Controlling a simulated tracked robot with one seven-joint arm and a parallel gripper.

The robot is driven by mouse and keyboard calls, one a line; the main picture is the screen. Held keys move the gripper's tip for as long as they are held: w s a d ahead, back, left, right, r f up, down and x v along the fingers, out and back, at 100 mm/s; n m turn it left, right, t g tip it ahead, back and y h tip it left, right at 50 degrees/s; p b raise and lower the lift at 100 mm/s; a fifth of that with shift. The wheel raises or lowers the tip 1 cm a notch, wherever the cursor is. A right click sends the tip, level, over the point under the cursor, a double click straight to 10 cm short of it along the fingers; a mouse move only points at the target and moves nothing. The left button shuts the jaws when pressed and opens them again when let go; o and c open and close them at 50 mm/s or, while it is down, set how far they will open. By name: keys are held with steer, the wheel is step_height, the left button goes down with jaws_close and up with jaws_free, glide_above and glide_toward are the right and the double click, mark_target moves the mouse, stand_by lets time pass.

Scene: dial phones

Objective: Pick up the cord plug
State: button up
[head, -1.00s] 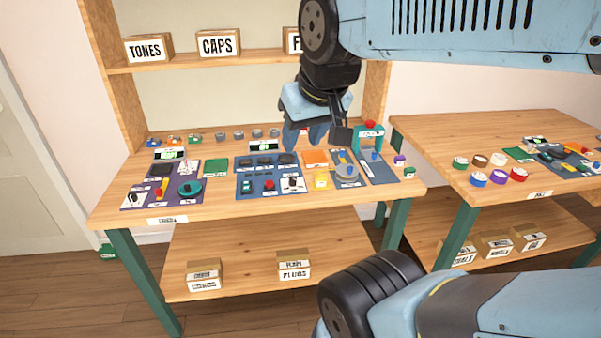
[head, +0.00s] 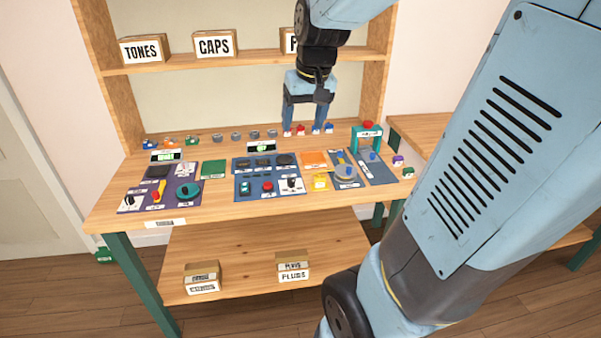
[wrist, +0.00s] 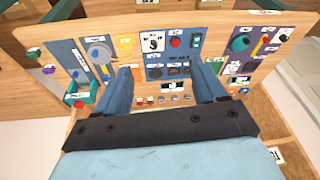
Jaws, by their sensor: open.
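My gripper (head: 304,127) is open and empty, pointing down above the back edge of the workbench. Its two blue fingers also show spread apart in the wrist view (wrist: 160,76). Beneath it in the head view is a short row of small red and blue pieces, including a red piece (head: 300,130) and a blue piece (head: 329,128). Several grey pieces (head: 254,134) stand left of them. In the wrist view, red pieces (wrist: 138,101) and grey pieces (wrist: 175,97) lie between the fingers. I cannot tell which piece is the cord plug; they are too small.
The workbench (head: 110,215) holds panels with dials and buttons, and a green stand (head: 367,133) with a red top right of my gripper. Labelled boxes, including the CAPS box (head: 215,44), stand on the shelf above. A PLUGS box (head: 293,268) sits on the lower shelf.

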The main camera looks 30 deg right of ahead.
steer(key=w+d+f+m+g, duration=0.1)
steer(key=w+d+f+g, duration=0.1)
steer(key=w+d+f, duration=0.45)
steer(key=g, duration=0.1)
glide_toward(320, 177)
steer(key=shift+m, duration=0.4)
step_height(320, 177, down, 4)
steer(key=shift+w+d, duration=0.1)
steer(key=shift+a+f, duration=0.1)
steer(key=shift+f, duration=1.45)
steer(key=shift+a+f, duration=0.15)
steer(key=shift+f, duration=1.45)
steer(key=c, duration=1.1)
steer(key=shift+o, duration=0.2)
